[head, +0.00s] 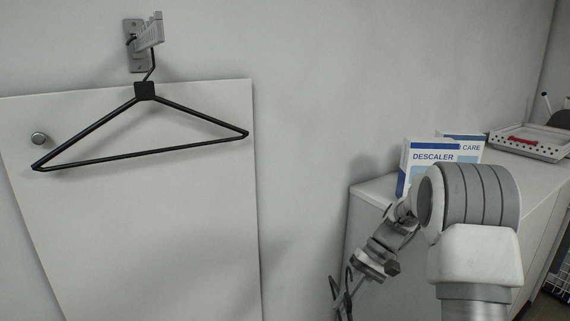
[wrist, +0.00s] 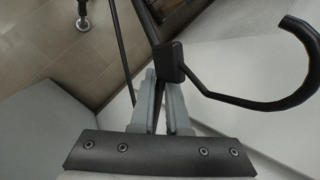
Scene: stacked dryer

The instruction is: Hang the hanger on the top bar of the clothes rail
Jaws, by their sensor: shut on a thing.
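My gripper (wrist: 159,92) is shut on a black hanger (wrist: 168,62) in the wrist view. Its fingers close at the dark block where the hook meets the arms. The open hook curves out to the right, and thin dark bars run up from the block. In the head view my gripper (head: 368,266) is low, right of centre, and dark hook-like pieces of the held hanger (head: 348,281) show at the bottom edge; the rest is cut off. The clothes rail's top bar cannot be made out in either view.
Another black hanger (head: 145,92) hangs from a grey wall hook (head: 150,32), before a white panel (head: 150,220). A white counter (head: 500,170) at right bears descaler boxes (head: 432,155) and a tray (head: 530,145). A caster-like piece (wrist: 84,22) shows on the tiled floor.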

